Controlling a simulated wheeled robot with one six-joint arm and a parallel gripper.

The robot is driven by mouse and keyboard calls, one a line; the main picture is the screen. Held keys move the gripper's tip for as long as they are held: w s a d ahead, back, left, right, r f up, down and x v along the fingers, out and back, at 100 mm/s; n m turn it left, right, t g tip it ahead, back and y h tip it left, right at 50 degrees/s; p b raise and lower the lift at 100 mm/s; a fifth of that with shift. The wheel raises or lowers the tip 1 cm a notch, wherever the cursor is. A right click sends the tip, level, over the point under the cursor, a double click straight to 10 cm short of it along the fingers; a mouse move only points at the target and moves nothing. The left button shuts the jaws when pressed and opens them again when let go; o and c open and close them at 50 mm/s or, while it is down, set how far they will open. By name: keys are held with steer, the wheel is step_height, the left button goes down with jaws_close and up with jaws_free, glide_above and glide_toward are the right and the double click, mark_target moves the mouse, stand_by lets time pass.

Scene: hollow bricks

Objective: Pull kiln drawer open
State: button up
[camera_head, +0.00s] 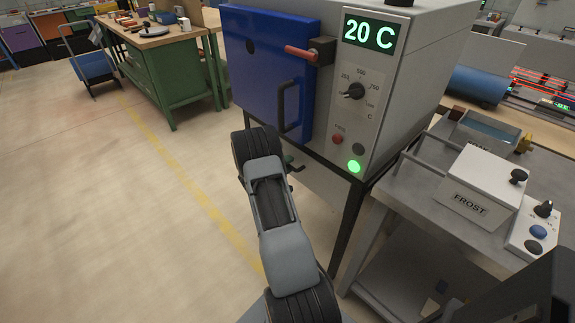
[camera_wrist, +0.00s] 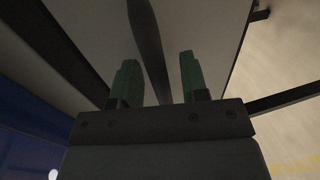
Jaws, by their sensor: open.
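The kiln (camera_head: 395,75) has a blue door (camera_head: 265,65), shut, with a black handle and a red-gripped latch. A pale panel below it, apparently the drawer front (camera_head: 325,185), shows under the dark frame and is partly hidden by my arm. My gripper (camera_head: 292,162) is just below the blue door, mostly hidden behind my wrist. In the wrist view its green fingers (camera_wrist: 158,62) are open. A dark bar, seemingly the drawer handle (camera_wrist: 147,35), runs between them against the pale panel (camera_wrist: 210,30). I cannot tell whether the fingers touch it.
The kiln panel reads 20 C and has a lit green lamp (camera_head: 354,166). A grey cart (camera_head: 440,215) with a box marked FROST (camera_head: 480,185) stands at the right. A green workbench (camera_head: 165,75) is at the back left. The floor (camera_head: 110,200) at the left is clear.

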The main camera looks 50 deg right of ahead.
jaws_close()
stand_by(0.4)
